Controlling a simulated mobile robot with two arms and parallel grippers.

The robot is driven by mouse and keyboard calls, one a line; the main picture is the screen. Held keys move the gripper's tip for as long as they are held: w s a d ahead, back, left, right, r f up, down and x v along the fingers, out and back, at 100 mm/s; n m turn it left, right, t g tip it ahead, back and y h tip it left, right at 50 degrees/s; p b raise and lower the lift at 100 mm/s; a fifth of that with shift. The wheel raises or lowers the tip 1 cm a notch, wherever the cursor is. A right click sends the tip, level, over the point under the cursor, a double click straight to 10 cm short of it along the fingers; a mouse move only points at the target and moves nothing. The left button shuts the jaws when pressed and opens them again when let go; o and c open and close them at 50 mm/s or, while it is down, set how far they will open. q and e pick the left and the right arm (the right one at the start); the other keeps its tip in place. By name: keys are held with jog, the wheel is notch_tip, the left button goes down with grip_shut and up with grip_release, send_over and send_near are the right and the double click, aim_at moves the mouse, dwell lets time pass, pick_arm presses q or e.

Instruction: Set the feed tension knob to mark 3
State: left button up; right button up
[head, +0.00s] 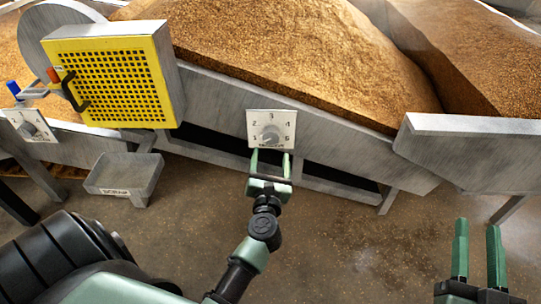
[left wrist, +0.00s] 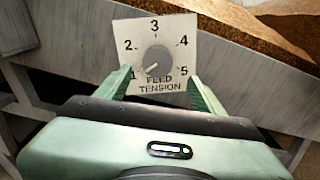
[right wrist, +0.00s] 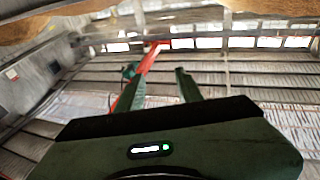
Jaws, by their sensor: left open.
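The feed tension knob (left wrist: 157,60) is a round grey dial on a white plate (left wrist: 183,28) with marks 1 to 5 and the words FEED TENSION. Its pointer line faces lower left, toward mark 1. In the head view the knob (head: 270,134) is on the grey trough's side. My left gripper (head: 271,156) is open just below the plate; in the left wrist view its fingertips (left wrist: 159,78) stand apart at either side of the knob's lower part, with nothing between them. My right gripper (head: 478,226) is open and empty at the lower right, away from the knob.
A yellow perforated guard (head: 112,82) with a black handle juts out at upper left. A second dial plate (head: 28,126) is at far left. A grey scrap bin (head: 125,174) stands below the guard. Grain (head: 290,45) fills the trough. Floor (head: 370,250) is clear between my arms.

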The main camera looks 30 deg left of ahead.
aim_at(271, 139)
pick_arm(q)
jog(key=shift+n, duration=0.3)
jog(key=x, duration=0.6)
jog(key=shift+w+a+r+b, duration=0.1)
jog(key=shift+a+b, duration=0.15)
jog(key=shift+b, duration=0.05)
jog(key=shift+w+a, duration=0.4)
jog(key=shift+w, duration=0.2)
pick_arm(e)
jog(key=shift+s+r+t+y, duration=0.15)
jog(key=shift+s+r+t, duration=0.25)
jog(key=shift+r, duration=0.35)
jog(key=shift+s+r+t+y, duration=0.2)
jog(key=shift+r+t, duration=0.25)
jog(key=shift+r, duration=0.3)
jog(key=shift+s+r+t+y, duration=0.15)
jog(key=shift+s+r+t, duration=0.25)
jog(key=shift+r, duration=0.35)
jog(key=shift+w, duration=0.1)
